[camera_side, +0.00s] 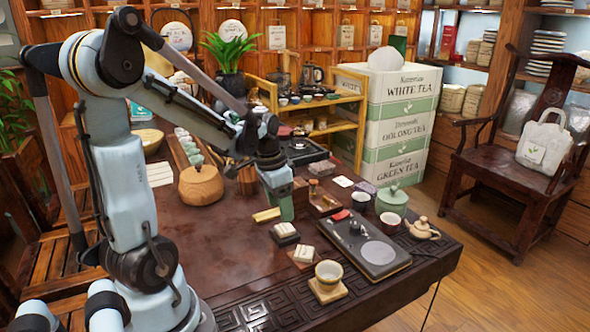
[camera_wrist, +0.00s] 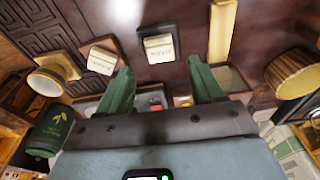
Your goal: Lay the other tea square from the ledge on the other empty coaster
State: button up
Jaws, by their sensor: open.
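A pale tea square (camera_side: 285,228) lies on a dark raised block (camera_side: 285,239), which looks like the ledge. Both show in the wrist view: the tea square (camera_wrist: 159,48) and the block (camera_wrist: 158,28). Another pale tea square (camera_side: 304,252) lies on a reddish-brown coaster (camera_side: 293,257); it is left of the block in the wrist view (camera_wrist: 102,60). A brown coaster (camera_wrist: 231,79), bare where it shows, is partly hidden behind the right finger. My gripper (camera_side: 286,215) is open and empty, pointing down beside the block; its fingers are spread in the wrist view (camera_wrist: 158,68).
A gold bar (camera_side: 266,215) lies left of the block. A cup (camera_side: 328,271) stands on a wooden coaster in front. A dark tea tray (camera_side: 375,253) lies to the right, and a round wooden box (camera_side: 201,185) stands behind left. The front-left tabletop is clear.

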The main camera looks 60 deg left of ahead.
notch_tip(320, 180, up, 6)
jog(key=d+t, duration=0.5)
jog(key=d, duration=1.2)
jog(key=shift+s+r, duration=0.15)
